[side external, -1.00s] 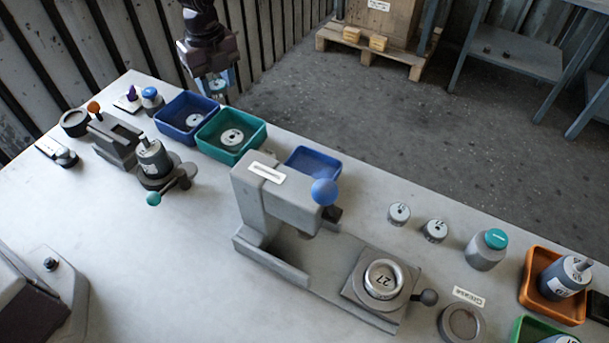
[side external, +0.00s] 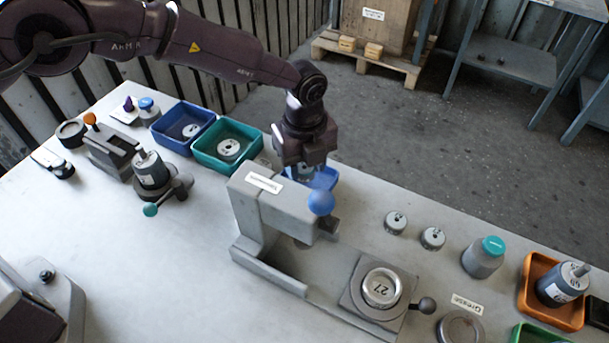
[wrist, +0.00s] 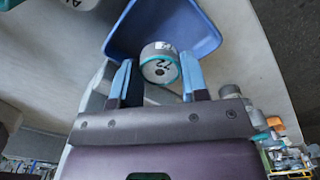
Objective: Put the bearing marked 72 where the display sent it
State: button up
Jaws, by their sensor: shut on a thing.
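The bearing marked 72 (wrist: 160,64), a small grey cylinder with a teal lower edge, is between the two blue fingers of my gripper (wrist: 157,82) in the wrist view. My gripper is shut on it. In the side view my gripper (side external: 305,172) hangs over the small blue tray (side external: 326,179), behind the grey press, and largely hides the bearing. The same blue tray (wrist: 204,36) shows behind the bearing in the wrist view. I cannot tell the bearing's exact height above the tray. No readable display shows.
The grey press (side external: 262,205) with a blue ball knob stands just in front of my gripper. A larger blue tray (side external: 164,127) and a teal tray (side external: 256,143) lie left, each holding a disc. Two small bearings, a teal-capped bottle (side external: 483,258) and an orange tray (side external: 527,309) are right.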

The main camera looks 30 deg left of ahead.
aim_at(305, 167)
jog(key=shift+f, duration=1.9)
jog(key=shift+f, duration=0.15)
jog(key=o, duration=1.1)
notch_tip(305, 167, up, 12)
jog(key=shift+r, duration=0.15)
